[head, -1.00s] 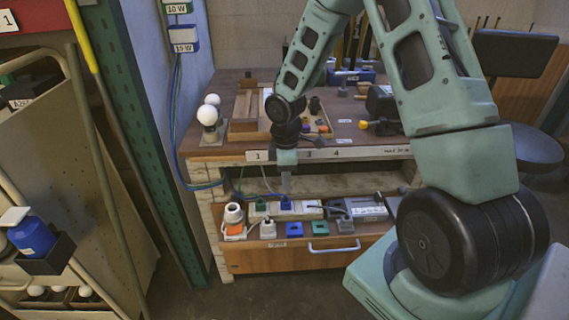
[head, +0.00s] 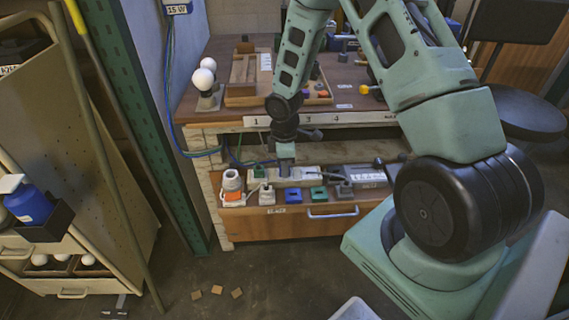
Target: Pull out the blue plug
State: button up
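My gripper (head: 286,165) points down over the white power strip (head: 308,172) on the low shelf. Its fingers are small in the head view, and I cannot tell whether they are open or shut. The blue plug, seen earlier on the strip, is hidden behind or between the fingers, and I cannot tell whether they touch it. A green plug (head: 258,172) sits on the strip just left of my gripper. A blue block-like socket (head: 291,196) stands in front of the strip, apart from it.
A white round fitting (head: 232,181) stands left of the strip. A green socket (head: 318,194) and a grey socket (head: 344,191) stand in front. The tabletop edge (head: 330,119) overhangs behind my gripper. A drawer handle (head: 333,213) is below. Small wooden pieces (head: 217,290) lie on the floor.

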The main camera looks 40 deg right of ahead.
grip_shut()
jog(key=shift+c, duration=0.3)
grip_release()
grip_shut()
jog(key=shift+r+p, duration=0.65)
jog(key=shift+p, duration=0.05)
jog(key=shift+r+p, duration=2.35)
jog(key=shift+r, duration=0.15)
